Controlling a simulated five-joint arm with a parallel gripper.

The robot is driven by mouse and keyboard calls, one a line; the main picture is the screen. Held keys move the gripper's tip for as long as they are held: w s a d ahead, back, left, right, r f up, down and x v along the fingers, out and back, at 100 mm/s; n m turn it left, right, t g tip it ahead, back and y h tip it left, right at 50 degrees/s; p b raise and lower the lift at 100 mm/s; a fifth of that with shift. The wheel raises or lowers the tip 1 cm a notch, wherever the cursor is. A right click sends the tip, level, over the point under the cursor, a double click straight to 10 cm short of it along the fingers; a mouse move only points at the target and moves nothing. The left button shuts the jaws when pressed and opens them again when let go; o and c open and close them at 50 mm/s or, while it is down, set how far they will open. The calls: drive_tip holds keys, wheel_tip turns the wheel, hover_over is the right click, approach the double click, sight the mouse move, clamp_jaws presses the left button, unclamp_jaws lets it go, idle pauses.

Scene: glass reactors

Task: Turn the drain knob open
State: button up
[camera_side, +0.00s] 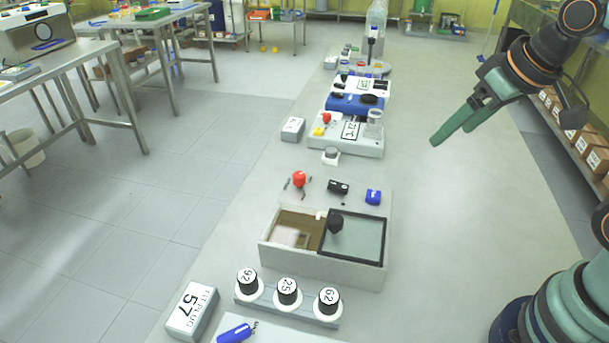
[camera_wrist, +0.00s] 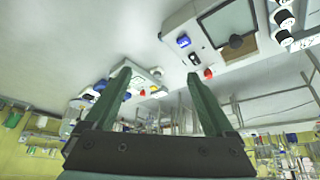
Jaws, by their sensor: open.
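No knob carries a readable drain label, so I cannot tell which is the drain knob. A pale panel holds a red knob (camera_side: 299,179), a black knob (camera_side: 338,187) and a blue knob (camera_side: 373,196). In the wrist view the red knob (camera_wrist: 208,73), black knob (camera_wrist: 193,59) and blue knob (camera_wrist: 183,41) show beyond the fingers. My green gripper (camera_side: 455,133) is open and empty, raised above the bench at the right, apart from every knob. It also shows in the wrist view (camera_wrist: 157,77).
Numbered black-and-white knobs (camera_side: 287,291) stand on a rail in front of the box (camera_side: 322,264). A grey labelled block (camera_side: 192,310) lies at left. Devices (camera_side: 346,134) and a clear bottle (camera_side: 376,30) line the bench's far part. The bench's right side (camera_side: 470,210) is clear.

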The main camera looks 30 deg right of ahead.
drive_tip(key=shift+w+r, duration=0.1)
drive_tip(key=shift+w, duration=0.05)
drive_tip(key=shift+c, duration=1)
drive_tip(key=n+g, duration=0.5)
drive_tip(key=n, duration=0.6)
hover_over(299, 174)
wheel_tip(299, 174, down, 5)
wheel_tip(299, 174, down, 12)
drive_tip(key=shift+r, duration=0.2)
clamp_jaws()
